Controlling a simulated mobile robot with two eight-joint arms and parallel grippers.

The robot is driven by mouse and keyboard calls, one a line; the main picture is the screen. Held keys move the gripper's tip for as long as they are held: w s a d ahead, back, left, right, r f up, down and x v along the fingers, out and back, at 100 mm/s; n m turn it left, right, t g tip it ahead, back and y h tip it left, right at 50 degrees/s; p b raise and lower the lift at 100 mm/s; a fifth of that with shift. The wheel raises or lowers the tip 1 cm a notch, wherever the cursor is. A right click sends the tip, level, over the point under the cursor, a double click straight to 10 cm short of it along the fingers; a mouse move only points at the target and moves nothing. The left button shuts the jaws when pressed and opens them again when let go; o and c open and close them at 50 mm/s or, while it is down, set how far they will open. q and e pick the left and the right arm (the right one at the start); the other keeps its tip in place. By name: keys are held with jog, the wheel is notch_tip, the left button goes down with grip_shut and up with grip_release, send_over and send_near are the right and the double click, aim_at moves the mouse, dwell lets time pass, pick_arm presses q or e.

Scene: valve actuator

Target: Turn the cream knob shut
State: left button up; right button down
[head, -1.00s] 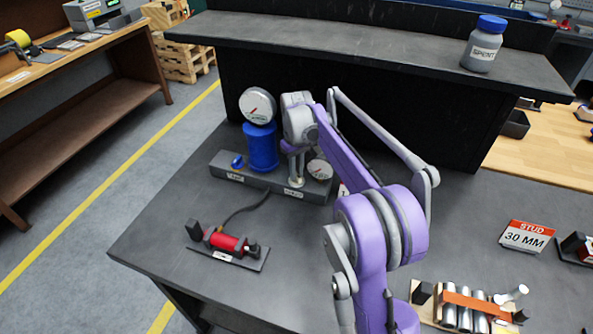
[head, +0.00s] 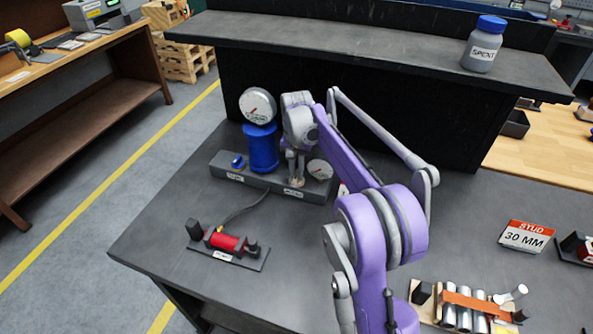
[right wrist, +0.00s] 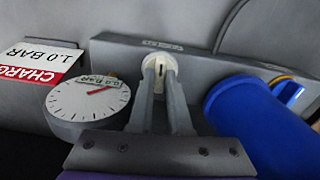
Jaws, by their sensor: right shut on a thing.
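The cream knob (right wrist: 159,62) is on the grey manifold bar (right wrist: 115,45), with a dark slot across its face in the right wrist view. My right gripper (right wrist: 160,80) reaches it from above, its two fingers shut on the knob from both sides. In the head view the cream knob (head: 297,182) shows small below the fingertips of my right gripper (head: 296,173), at the front of the bar. My left gripper is in neither view now.
A blue cylinder (head: 262,148) with a dial gauge (head: 257,105) stands beside the gripper. A blue knob (head: 237,161) sits at the bar's left end. A small gauge (head: 320,169) is close on the right. A red pump (head: 226,242) lies in front, joined by a hose.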

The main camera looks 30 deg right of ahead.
aim_at(296, 174)
jog(key=shift+m, duration=0.6)
jog(key=c, duration=0.9)
grip_release()
jog(key=shift+o, duration=0.2)
jog(key=shift+r, duration=0.15)
notch_tip(296, 174, up, 11)
jog(key=shift+f+p, duration=0.2)
jog(key=shift+p, duration=0.2)
